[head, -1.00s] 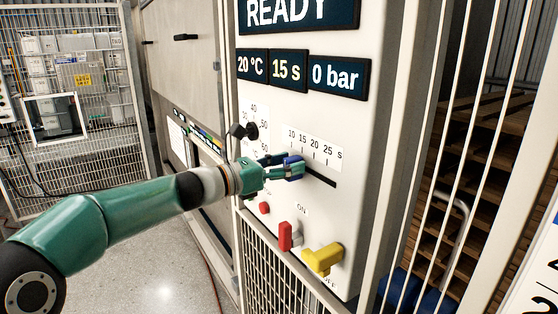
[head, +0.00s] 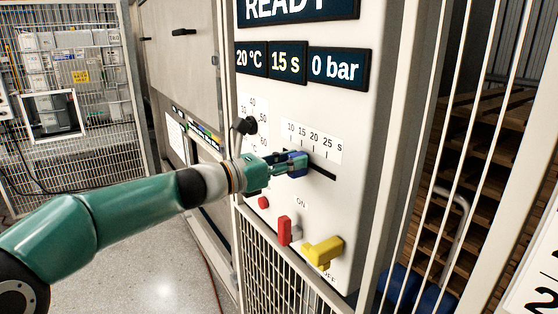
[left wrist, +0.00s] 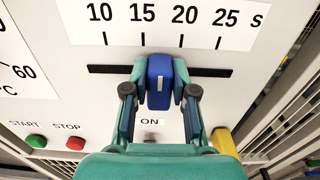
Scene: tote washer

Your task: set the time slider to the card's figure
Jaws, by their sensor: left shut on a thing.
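The time slider's blue knob (left wrist: 160,80) sits in a dark horizontal slot (left wrist: 215,72) under a white scale (left wrist: 170,25) marked 10 to 25 s. In the left wrist view it stands between the 15 and 20 marks. My left gripper (head: 290,164) is shut on the knob, with a finger on each side. The time display (head: 287,62) reads 15 s. A white board (head: 535,285) at the lower right edge shows part of a large figure, cut off by the frame. I cannot tell whether it is the card. My right gripper is not in view.
Below the slot are a red handle (head: 284,230) and a yellow handle (head: 323,252). A black knob (head: 245,125) with a temperature scale is left of the slider. START (left wrist: 36,141) and STOP (left wrist: 75,143) buttons sit lower left. White bars (head: 455,130) stand at the right.

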